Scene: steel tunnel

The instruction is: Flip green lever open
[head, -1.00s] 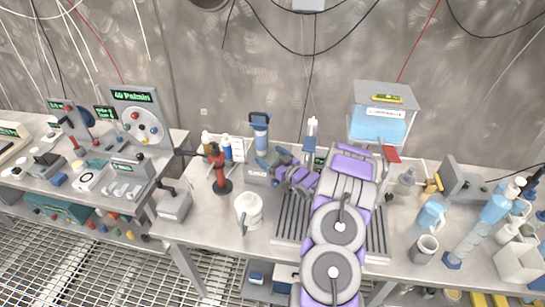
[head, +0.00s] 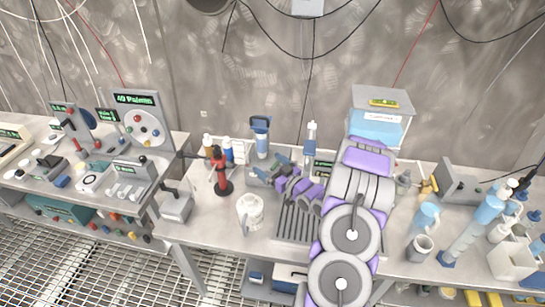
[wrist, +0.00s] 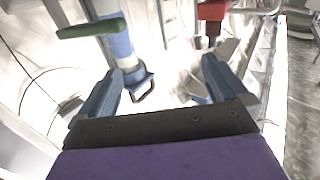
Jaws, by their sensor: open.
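A green lever (wrist: 92,28) shows at the upper left of the wrist view as a short bar, roughly level, tilted slightly. It lies across an upright pale pipe with a blue band (wrist: 117,45). My gripper (wrist: 163,72) is open with nothing between its two blue-grey fingers. The lever is beyond the left finger and apart from it. In the head view my gripper (head: 268,170) is above the middle of the bench, pointing left and away. I cannot make out the green lever in the head view; my purple and grey arm covers part of that area.
A red valve-like stand (head: 221,172) and a white jug (head: 250,212) stand left of my arm. A grey-topped box with blue liquid (head: 377,125) stands behind it. A red part (wrist: 212,12) shows in the wrist view.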

